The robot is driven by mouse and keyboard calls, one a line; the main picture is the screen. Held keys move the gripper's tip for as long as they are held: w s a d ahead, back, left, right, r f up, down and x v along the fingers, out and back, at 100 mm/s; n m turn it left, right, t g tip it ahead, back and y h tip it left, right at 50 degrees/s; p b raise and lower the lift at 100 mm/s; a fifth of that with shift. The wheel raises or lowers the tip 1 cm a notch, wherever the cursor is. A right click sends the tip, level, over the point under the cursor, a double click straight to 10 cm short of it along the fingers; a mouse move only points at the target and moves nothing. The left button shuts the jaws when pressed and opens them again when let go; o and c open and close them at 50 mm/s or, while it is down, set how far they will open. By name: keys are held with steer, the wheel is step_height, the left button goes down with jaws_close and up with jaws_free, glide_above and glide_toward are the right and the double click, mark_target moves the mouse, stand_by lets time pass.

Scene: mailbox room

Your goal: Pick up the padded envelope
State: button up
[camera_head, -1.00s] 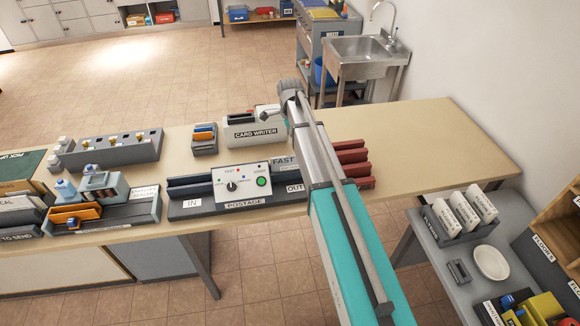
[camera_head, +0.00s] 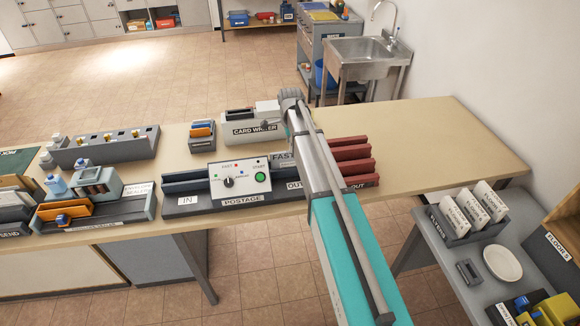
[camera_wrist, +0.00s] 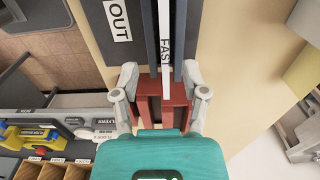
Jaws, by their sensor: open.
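I cannot make out the padded envelope for certain in either view. My gripper (camera_wrist: 160,72) is open in the wrist view, its two grey fingers spread on either side of a red slotted rack (camera_wrist: 162,112) marked OUT. A thin white strip lettered FAST shows between the fingers, and I see nothing held. In the head view the red rack (camera_head: 352,165) stands at the right end of the postage machine (camera_head: 240,190). My arm covers part of that machine there, and the gripper is hidden.
The card writer (camera_head: 250,128) stands behind the postage machine. A side table (camera_head: 475,275) with a flyer holder and white dish is at right. The desk's right end (camera_head: 440,135) is clear.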

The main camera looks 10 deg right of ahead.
mark_target(291, 155)
steer(key=shift+f+b, duration=0.45)
steer(key=shift+f, duration=0.3)
steer(key=f+b, duration=0.3)
steer(key=shift+w+d+f, duration=0.15)
steer(key=shift+w+f, duration=0.1)
steer(key=shift+w, duration=0.05)
steer(key=shift+f+b, duration=0.85)
steer(key=shift+b, duration=0.25)
steer(key=shift+c, duration=0.3)
jaws_close()
